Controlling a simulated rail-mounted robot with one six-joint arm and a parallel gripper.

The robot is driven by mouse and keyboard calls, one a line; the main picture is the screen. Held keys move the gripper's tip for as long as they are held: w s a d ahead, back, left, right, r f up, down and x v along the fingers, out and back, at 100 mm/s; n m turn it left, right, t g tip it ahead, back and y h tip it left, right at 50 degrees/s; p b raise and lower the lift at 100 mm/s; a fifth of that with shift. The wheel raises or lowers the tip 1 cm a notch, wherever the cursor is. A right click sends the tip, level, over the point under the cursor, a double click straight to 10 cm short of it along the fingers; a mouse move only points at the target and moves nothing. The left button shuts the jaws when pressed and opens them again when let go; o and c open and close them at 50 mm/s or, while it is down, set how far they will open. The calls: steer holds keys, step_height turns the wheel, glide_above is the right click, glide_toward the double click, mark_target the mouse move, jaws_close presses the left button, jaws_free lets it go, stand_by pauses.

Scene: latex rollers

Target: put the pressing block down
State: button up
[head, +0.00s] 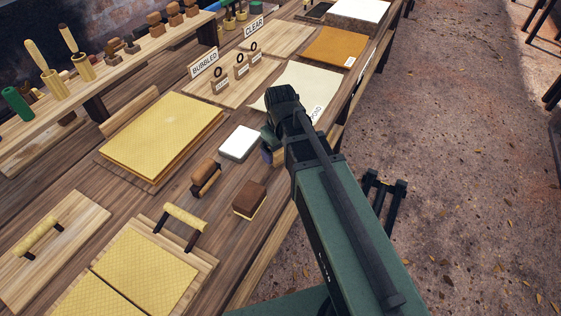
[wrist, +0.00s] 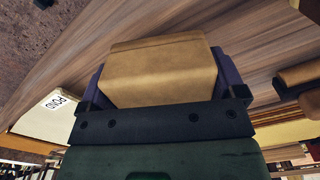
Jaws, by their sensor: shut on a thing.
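My gripper (head: 268,144) is above the front part of the wooden table (head: 150,201), just right of a white square pad (head: 240,143). In the wrist view my gripper (wrist: 165,80) is shut on a tan block (wrist: 158,72), which I take to be the pressing block. One finger shows on either side of it. In the head view my gripper and arm hide most or all of the block. Bare wood grain shows beyond the block in the wrist view. I cannot tell whether the block touches the table.
A brown-topped block (head: 250,200) and a brown roller (head: 206,177) lie nearby. A yellow sheet stack (head: 163,137) is to the left, and a cream sheet (head: 301,88) marked POND is behind my gripper. The table's right edge is close; some bare wood shows around the pad.

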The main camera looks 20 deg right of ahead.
step_height(320, 180, down, 3)
steer(key=shift+r+b, duration=0.1)
steer(key=shift+b, duration=0.55)
steer(key=shift+r, duration=0.2)
steer(key=shift+f, duration=0.15)
steer(key=o, duration=0.7)
step_height(320, 180, up, 13)
steer(key=p, duration=1.2)
steer(key=shift+f+p, duration=0.2)
steer(key=shift+p, duration=0.2)
steer(key=s+m, duration=0.4)
steer(key=s, duration=0.4)
steer(key=shift+s+f+m, duration=0.15)
steer(key=shift+s+m, duration=0.1)
steer(key=shift+m, duration=0.15)
